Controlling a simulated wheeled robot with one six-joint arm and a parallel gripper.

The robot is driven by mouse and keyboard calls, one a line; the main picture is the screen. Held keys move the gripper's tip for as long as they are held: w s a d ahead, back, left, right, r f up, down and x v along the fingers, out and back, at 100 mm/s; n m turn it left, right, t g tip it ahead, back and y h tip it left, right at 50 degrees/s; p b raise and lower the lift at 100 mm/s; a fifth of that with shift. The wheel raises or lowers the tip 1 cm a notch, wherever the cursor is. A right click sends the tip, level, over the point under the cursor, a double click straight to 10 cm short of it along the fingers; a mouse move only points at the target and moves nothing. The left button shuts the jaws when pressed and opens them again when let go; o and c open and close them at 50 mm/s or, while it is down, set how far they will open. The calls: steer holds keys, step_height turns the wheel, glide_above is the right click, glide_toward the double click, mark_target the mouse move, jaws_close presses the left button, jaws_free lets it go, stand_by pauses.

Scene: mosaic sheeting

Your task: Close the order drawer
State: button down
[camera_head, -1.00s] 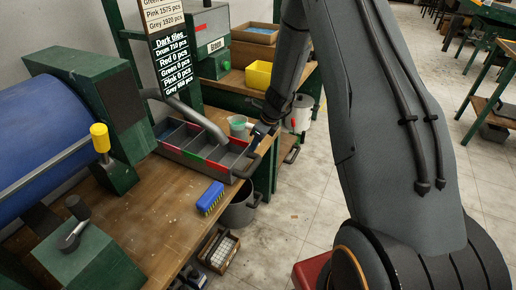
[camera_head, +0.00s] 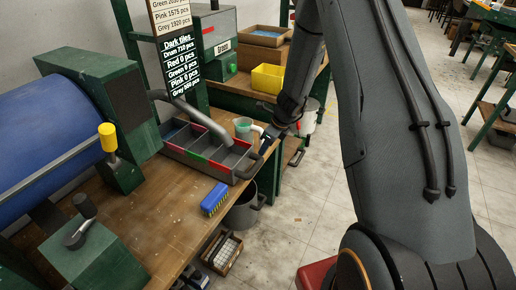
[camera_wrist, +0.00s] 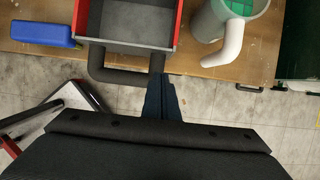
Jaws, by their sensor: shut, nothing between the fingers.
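A grey compartment tray (camera_head: 236,177) with red and green strips lies on the wooden bench. Its near end has a dark loop handle, which also shows in the wrist view (camera_wrist: 120,76). I cannot tell whether this is the order drawer. My gripper (camera_head: 267,140) is just beyond the bench edge, near the handle end of the tray. In the wrist view my gripper (camera_wrist: 161,80) is shut and empty, its tips close beside the right side of the handle. I cannot tell whether they touch it.
A light mug (camera_head: 243,129) with green contents stands beside the tray. A blue brush (camera_head: 215,199) lies near the bench edge. A grey bucket (camera_head: 245,211) and a crate (camera_head: 222,252) stand on the floor below. Open floor (camera_head: 302,205) lies to the right.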

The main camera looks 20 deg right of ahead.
steer(key=s+v, duration=0.1)
steer(key=v, duration=0.9)
steer(key=s+a+r+n+g+h, duration=0.1)
steer(key=s+a+r+n, duration=0.1)
steer(key=s+n, duration=0.6)
steer(key=s+a+r+n+g+h, duration=0.1)
steer(key=s+a+r+n, duration=0.2)
steer(key=s+n, duration=0.6)
steer(key=s+a+r+n+h, duration=0.1)
steer(key=s+r+n, duration=0.3)
steer(key=s+n, duration=0.5)
steer(key=shift+s+a+n+g, duration=0.2)
steer(key=shift+a+n+g, duration=0.2)
steer(key=shift+a, duration=0.25)
